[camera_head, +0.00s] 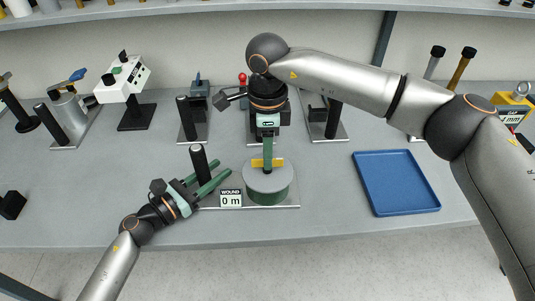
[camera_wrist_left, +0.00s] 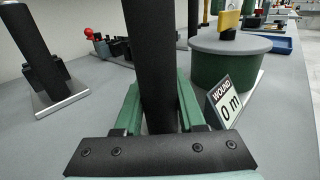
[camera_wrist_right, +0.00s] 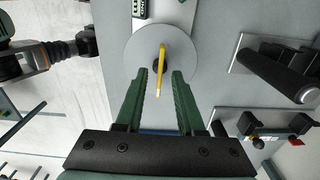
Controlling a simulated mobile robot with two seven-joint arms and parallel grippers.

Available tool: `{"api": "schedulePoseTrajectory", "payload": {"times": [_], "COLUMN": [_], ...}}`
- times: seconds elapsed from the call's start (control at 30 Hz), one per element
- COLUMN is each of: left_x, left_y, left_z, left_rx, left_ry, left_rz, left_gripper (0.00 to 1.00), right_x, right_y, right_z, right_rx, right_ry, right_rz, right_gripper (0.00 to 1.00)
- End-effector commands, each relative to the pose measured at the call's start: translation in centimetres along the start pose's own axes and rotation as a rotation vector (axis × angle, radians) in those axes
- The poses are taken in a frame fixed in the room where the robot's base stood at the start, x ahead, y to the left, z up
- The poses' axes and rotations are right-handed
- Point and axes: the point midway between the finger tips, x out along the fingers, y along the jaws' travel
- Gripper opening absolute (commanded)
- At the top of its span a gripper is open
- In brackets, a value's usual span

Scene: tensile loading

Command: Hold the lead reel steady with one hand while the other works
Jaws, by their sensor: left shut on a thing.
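The lead reel, a green drum with a grey disc top (camera_head: 283,181), stands on a metal plate with a yellow crossbar (camera_head: 259,163) on top. Its sign (camera_head: 231,198) reads "WOUND 0 m". A black upright post (camera_head: 201,166) stands at the left of the same plate. My left gripper (camera_head: 214,178) is shut on this post, which rises between its green fingers in the left wrist view (camera_wrist_left: 150,50). My right gripper (camera_head: 267,150) points down over the reel. In the right wrist view its fingers are apart, with the yellow bar (camera_wrist_right: 161,72) between their tips.
A blue tray (camera_head: 397,182) lies to the right on the grey bench. A white box device (camera_head: 122,80) and several black-posted stands line the back. A small black block (camera_head: 12,205) sits at the far left. The bench's front edge is close to the reel.

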Motion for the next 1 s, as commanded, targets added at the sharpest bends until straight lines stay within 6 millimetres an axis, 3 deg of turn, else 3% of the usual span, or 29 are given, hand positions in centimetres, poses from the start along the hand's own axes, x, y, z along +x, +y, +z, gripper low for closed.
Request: {"api": "schedulePoseTrajectory", "payload": {"times": [0.13,0.43,0.77,1.0], "left_x": [-0.01,-0.01,-0.01,-0.01], "left_y": [0.01,0.01,0.01,0.01], "left_z": [-0.01,-0.01,-0.01,-0.01], "left_rx": [0.0,0.0,0.0,0.0], "left_ry": [0.0,0.0,0.0,0.0], "left_rz": [0.0,0.0,0.0,0.0], "left_gripper": [0.0,0.0,0.0,0.0], "right_x": [1.12,1.34,1.29,1.28], "right_y": [0.01,0.0,0.0,-0.01], "right_z": [-0.04,-0.02,-0.02,-0.01], "right_rx": [-0.001,-0.001,0.0,0.0], "right_ry": [0.001,0.0,0.0,0.0], "right_rz": [0.0,-0.001,-0.001,-0.001], "right_gripper": [0.38,0.38,0.01,0.0]}}
